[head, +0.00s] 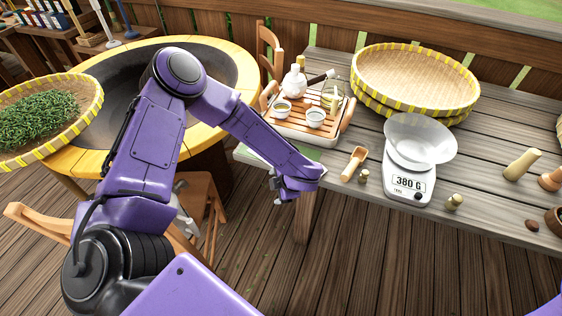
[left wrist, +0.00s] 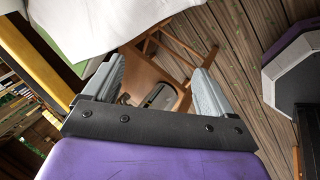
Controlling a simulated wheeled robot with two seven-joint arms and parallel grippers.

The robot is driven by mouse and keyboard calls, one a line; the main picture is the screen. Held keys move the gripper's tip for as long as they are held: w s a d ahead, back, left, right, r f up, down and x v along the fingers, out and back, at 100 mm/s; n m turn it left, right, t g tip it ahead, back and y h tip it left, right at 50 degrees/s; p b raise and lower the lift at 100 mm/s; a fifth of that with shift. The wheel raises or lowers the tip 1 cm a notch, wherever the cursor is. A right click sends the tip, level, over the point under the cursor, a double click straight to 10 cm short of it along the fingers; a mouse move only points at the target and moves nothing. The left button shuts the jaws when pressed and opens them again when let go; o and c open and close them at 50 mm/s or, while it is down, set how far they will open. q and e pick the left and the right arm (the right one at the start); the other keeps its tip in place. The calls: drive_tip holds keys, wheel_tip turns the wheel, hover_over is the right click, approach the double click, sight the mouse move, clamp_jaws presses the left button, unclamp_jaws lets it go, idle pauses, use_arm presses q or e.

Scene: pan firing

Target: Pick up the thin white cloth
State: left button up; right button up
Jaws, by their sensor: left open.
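A smooth white sheet-like surface, which looks like the thin white cloth (left wrist: 110,25), fills the upper left of the left wrist view, beside a small green patch. It lies beyond and to the left of my left gripper's fingers and is not between them. In the head view I cannot make the cloth out clearly; my arm covers part of that table corner. My left gripper (left wrist: 158,68) is open and empty, its two grey fingers wide apart. In the head view the left gripper (head: 282,188) is by the table's near left corner. My right gripper is not in view.
A wooden chair (left wrist: 160,55) shows between the fingers. The wok's yellow rim (head: 245,70) is behind my left arm. On the table (head: 370,215) are a tea tray (head: 288,128), wooden scoop (head: 354,164), scale (head: 410,185) and stacked baskets (head: 415,80).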

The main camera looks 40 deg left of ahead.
use_arm(q)
drive_tip(key=w+a+r+n+g+h+b, duration=0.25)
drive_tip(key=w+r+n+h, duration=0.4)
drive_tip(key=r+n, duration=0.55)
drive_tip(key=shift+t, duration=0.35)
drive_tip(key=f+b, duration=0.2)
drive_tip(key=f, duration=0.1)
drive_tip(key=f+b, duration=0.2)
drive_tip(key=f, duration=0.1)
drive_tip(key=f+b, duration=0.2)
drive_tip(key=f, duration=0.1)
drive_tip(key=shift+w+a+f, duration=0.1)
drive_tip(key=shift+w+a, duration=0.1)
drive_tip(key=shift+a, duration=0.05)
drive_tip(key=shift+s, duration=0.1)
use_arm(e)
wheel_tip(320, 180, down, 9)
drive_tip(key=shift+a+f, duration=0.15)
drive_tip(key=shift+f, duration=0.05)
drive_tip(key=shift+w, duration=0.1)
use_arm(q)
clamp_jaws()
wheel_tip(320, 180, up, 12)
drive_tip(key=p, duration=0.9)
drive_tip(key=shift+p, duration=0.3)
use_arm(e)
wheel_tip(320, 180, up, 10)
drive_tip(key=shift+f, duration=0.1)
